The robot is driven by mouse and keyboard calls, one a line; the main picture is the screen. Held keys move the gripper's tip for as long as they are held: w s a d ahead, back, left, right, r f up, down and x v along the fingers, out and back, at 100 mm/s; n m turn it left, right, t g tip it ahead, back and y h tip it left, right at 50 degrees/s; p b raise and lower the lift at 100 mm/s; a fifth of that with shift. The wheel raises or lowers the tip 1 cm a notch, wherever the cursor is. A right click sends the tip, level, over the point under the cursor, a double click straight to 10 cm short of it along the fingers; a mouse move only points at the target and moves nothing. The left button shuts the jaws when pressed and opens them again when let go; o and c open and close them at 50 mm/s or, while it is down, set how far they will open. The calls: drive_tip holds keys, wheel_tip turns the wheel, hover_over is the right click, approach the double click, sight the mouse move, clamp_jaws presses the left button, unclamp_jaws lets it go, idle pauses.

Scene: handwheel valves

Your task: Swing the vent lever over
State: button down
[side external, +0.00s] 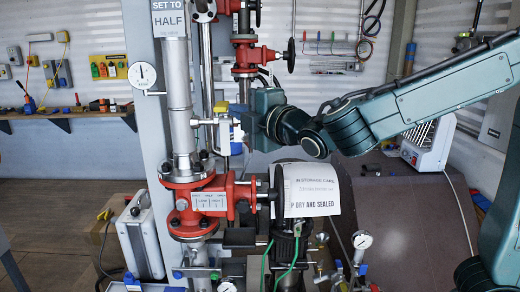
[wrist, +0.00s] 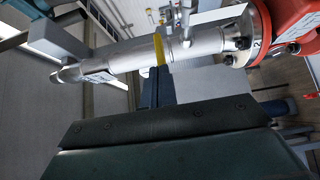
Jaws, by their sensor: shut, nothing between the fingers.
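A narrow yellow piece (wrist: 159,49), which looks like the vent lever's handle, stands against the silver pipe in the wrist view. My gripper (wrist: 166,84) is shut and empty, with its dark fingertips right beside the lower end of this piece. I cannot tell whether they touch. In the side view my gripper (side external: 240,119) is at the small fittings to the right of the silver upright pipe (side external: 179,100). The lever is small and partly hidden there by my gripper and the fittings.
The red valve body (side external: 195,202) with a dark handwheel stands below my gripper. Another red valve (side external: 250,58) is above and behind. A white printed sheet (side external: 310,190) hangs at lower right. A pressure gauge (side external: 142,75) juts out left of the pipe.

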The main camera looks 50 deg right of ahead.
drive_tip(key=shift+w+d, duration=0.2)
drive_tip(key=shift+d, duration=0.8)
drive_tip(key=shift+w+d, duration=0.15)
drive_tip(key=shift+d, duration=0.8)
idle(0.6)
drive_tip(key=s+a, duration=0.1)
drive_tip(key=s, duration=1.2)
drive_tip(key=shift+s, duration=0.35)
drive_tip(key=c, duration=2.2)
unclamp_jaws()
drive_tip(key=shift+a, duration=0.1)
drive_tip(key=c, duration=1.5)
unclamp_jaws()
drive_tip(key=shift+w, duration=0.15)
drive_tip(key=shift+n+y, duration=0.5)
drive_tip(key=shift+y, duration=0.3)
drive_tip(key=w, duration=0.2)
drive_tip(key=w+a, duration=0.1)
drive_tip(key=w, duration=0.1)
drive_tip(key=w+a, duration=0.1)
drive_tip(key=w, duration=0.2)
drive_tip(key=shift+a+f, duration=0.1)
drive_tip(key=shift+a, duration=0.1)
